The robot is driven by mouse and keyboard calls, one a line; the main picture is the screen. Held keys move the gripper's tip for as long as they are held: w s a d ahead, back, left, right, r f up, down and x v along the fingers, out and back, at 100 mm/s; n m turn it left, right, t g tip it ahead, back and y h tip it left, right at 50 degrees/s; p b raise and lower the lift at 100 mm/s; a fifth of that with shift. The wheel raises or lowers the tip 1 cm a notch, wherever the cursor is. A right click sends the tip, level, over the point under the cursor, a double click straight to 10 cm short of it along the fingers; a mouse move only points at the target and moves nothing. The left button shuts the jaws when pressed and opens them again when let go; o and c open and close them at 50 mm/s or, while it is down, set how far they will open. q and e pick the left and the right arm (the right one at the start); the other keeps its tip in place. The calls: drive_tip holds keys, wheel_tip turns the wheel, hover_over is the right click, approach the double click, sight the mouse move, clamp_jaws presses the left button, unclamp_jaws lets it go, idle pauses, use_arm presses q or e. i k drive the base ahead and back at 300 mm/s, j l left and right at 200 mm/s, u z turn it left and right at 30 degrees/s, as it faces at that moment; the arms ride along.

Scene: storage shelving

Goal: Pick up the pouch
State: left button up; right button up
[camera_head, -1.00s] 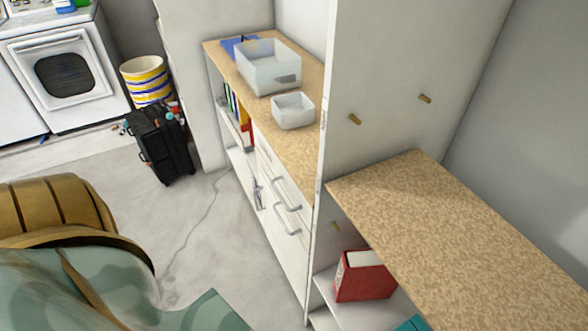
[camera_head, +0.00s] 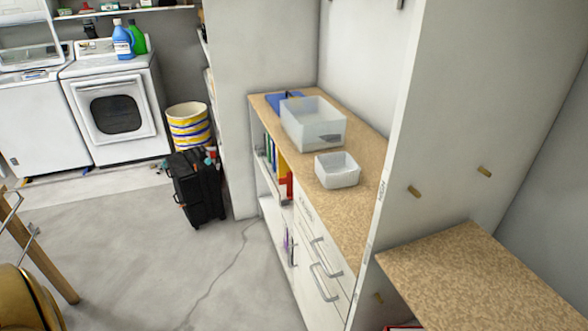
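I cannot clearly make out a pouch. A flat blue item (camera_head: 283,101) lies at the far end of the speckled wooden shelf top, partly hidden behind a large translucent bin (camera_head: 318,128). A dark grey shape (camera_head: 328,139) shows at the near side of that bin; I cannot tell what it is or whether it lies inside. A smaller white bin (camera_head: 337,172) stands nearer on the same top. Neither of my grippers is in view.
White drawers with metal handles (camera_head: 322,262) are below the shelf top. A tall white partition (camera_head: 440,110) separates it from a bare wooden shelf (camera_head: 480,270). A black wheeled case (camera_head: 196,190) and striped basket (camera_head: 189,127) stand left. The concrete floor (camera_head: 150,260) between is largely clear.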

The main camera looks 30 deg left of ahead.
sight(336, 170)
drive_tip(key=i+u, duration=0.15)
drive_tip(key=u, duration=0.6)
